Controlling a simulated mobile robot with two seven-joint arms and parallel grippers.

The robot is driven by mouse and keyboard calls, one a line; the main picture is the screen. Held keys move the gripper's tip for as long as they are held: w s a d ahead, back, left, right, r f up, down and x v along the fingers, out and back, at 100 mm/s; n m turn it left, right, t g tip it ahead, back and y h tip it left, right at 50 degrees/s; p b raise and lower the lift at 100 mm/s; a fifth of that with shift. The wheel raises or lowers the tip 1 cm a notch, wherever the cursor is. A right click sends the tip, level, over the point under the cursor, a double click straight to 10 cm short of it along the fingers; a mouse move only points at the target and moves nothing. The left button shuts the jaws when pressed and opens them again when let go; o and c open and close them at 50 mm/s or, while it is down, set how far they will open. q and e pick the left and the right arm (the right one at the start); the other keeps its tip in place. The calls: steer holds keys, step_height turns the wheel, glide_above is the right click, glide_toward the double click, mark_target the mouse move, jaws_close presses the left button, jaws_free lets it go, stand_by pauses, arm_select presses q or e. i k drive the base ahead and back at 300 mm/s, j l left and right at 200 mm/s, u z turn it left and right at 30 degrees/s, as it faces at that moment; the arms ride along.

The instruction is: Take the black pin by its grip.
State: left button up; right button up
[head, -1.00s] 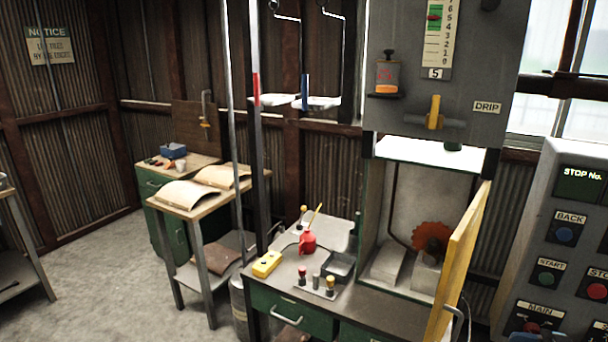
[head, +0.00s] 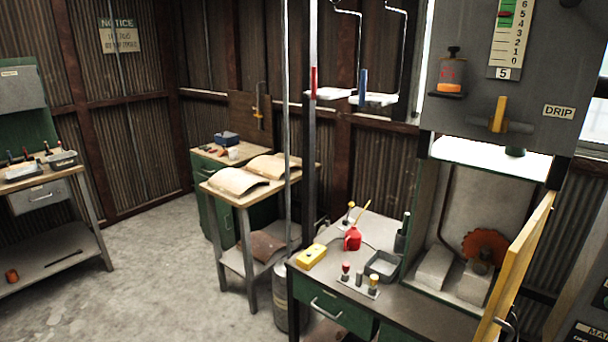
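A dark upright object (head: 402,234) stands at the back of that bench, too small to identify. Several small dark-topped upright pieces (head: 26,153) stand on the bench at the far left, also too small to tell apart. Neither of my grippers is in view.
The green-drawer bench (head: 420,304) also carries a yellow box (head: 311,256), a red oil can (head: 353,239) and a grey tray (head: 383,266). A yellow-edged door (head: 518,268) stands open at right.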

mark_target(484, 253)
steer(key=z, duration=1.4)
steer(key=i+j, duration=0.35)
steer(key=j, duration=0.15)
steer(key=i+j, duration=0.1)
steer(key=j, duration=0.25)
steer(key=i+j, duration=0.15)
steer(key=j, duration=0.25)
